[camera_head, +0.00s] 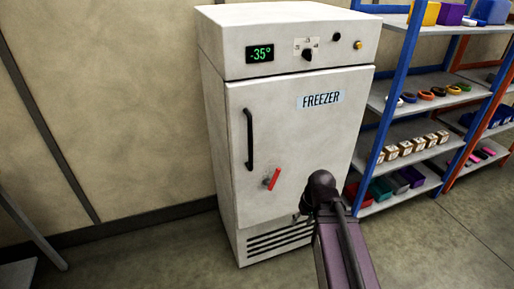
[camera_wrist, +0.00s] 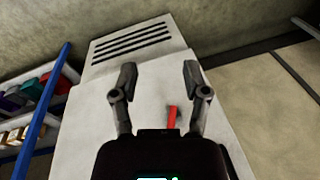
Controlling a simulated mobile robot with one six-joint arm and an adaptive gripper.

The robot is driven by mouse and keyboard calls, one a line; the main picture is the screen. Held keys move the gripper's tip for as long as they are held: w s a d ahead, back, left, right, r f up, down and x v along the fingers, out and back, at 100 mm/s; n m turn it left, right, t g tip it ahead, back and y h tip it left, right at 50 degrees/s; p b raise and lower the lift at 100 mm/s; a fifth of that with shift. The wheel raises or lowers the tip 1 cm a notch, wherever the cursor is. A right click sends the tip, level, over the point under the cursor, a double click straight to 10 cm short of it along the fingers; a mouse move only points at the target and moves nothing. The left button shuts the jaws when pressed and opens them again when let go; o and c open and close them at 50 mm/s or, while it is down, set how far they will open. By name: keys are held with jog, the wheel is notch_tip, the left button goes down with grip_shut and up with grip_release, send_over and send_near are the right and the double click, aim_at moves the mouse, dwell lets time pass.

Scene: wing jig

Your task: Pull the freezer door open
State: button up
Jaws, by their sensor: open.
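The white freezer (camera_head: 290,45) stands against the wall, and its door (camera_head: 300,135) looks shut. A black vertical handle (camera_head: 249,138) is on the door's left side. Below it is a red lever (camera_head: 272,179), tilted in the head view. The red lever also shows in the wrist view (camera_wrist: 172,116), between the bases of my fingers and nearer the right one. My gripper (camera_wrist: 158,72) is open and empty in front of the freezer's lower part. In the head view my arm hides most of the gripper. The black handle is not visible in the wrist view.
A blue-posted shelf rack (camera_head: 405,135) with bins and small parts stands close on the freezer's right. Vent slots (camera_head: 280,236) are at the freezer's base. The floor (camera_head: 160,245) left of the freezer is clear.

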jog(key=w+a+r+n+t+y+b, duration=0.2)
jog(key=w+a+r+n+t+y, duration=0.2)
jog(key=w+a+r+n+y, duration=0.25)
jog(key=w+r+n+t+y+b, duration=0.2)
jog(key=w+r+t+y, duration=0.3)
jog(key=w+r+y, duration=0.1)
jog(key=shift+w+d+r+n+t, duration=0.4)
jog(key=shift+w+r, duration=0.4)
jog(key=shift+w, duration=0.25)
jog(key=shift+a, duration=0.15)
jog(key=x, duration=1.3)
jog(key=shift+w+a+r, duration=0.1)
jog(key=shift+w+a, duration=0.05)
jog(key=shift+a, duration=0.15)
grip_shut()
